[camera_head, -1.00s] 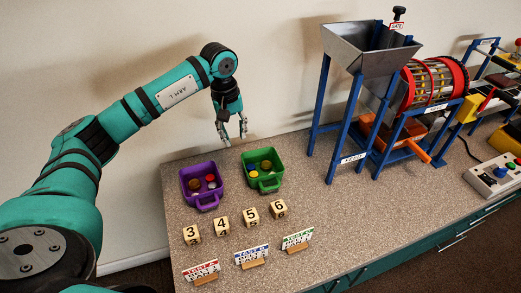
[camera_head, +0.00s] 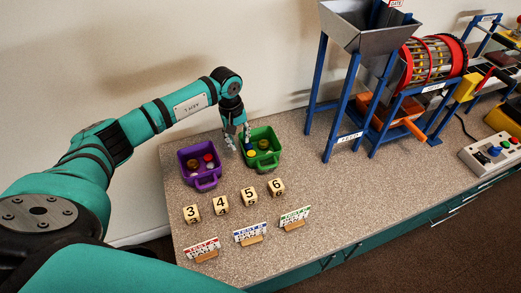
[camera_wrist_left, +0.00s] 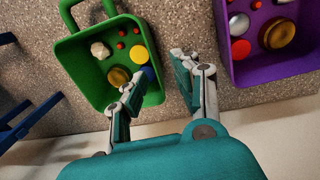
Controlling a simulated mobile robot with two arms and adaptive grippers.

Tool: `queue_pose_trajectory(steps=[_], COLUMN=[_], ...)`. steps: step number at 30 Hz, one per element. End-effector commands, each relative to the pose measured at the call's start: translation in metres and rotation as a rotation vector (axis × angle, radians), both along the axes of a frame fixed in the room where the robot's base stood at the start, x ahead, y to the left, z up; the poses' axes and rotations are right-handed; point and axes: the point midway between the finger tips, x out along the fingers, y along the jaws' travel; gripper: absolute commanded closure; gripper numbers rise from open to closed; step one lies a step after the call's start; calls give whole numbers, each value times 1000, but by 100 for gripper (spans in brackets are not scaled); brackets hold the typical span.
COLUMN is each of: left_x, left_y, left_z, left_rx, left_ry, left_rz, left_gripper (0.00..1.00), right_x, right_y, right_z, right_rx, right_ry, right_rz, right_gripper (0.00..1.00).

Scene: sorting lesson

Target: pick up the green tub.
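The green tub (camera_head: 262,161) stands on the bench with its handle toward the front. It holds small pieces, including blue, yellow and brown ones. In the left wrist view the green tub (camera_wrist_left: 73,68) shows at upper left, with a white lump and small red pieces inside too. My left gripper (camera_head: 238,142) is low at the tub's left rear side. In the wrist view the left gripper (camera_wrist_left: 156,72) is open, one finger over the tub's near edge and the other outside it, toward the purple tub. Whether a finger touches the wall is unclear. My right gripper is out of view.
The purple tub (camera_head: 202,180) stands close on the left, with several pieces inside. Numbered wooden blocks (camera_head: 221,205) and small signs (camera_head: 250,233) stand in front. The blue-legged hopper (camera_head: 368,35) rises to the right. Bare bench lies between tub and hopper.

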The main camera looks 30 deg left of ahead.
Motion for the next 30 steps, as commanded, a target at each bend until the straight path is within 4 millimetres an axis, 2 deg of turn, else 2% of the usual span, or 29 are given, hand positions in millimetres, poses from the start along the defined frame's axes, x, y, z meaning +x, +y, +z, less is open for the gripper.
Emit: queue_pose_trajectory(steps=[5,9,17,18,25,30], left_x=[2,4,4,4,4,4], left_y=[-9,-9,-9,-9,-9,-9], left_z=[-25,-42,-47,-47,-47,-46], left_rx=[-2,-1,0,0,0,0], left_ry=[6,4,1,1,1,1], left_rz=[-1,1,-1,-1,-1,-1], left_gripper=[70,70,70,72,100,100], right_x=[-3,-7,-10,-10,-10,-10], right_y=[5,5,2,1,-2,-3], right_z=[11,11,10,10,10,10], right_rx=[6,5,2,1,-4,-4], right_ry=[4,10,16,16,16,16], right_rz=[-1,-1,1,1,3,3], right_gripper=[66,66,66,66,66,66])
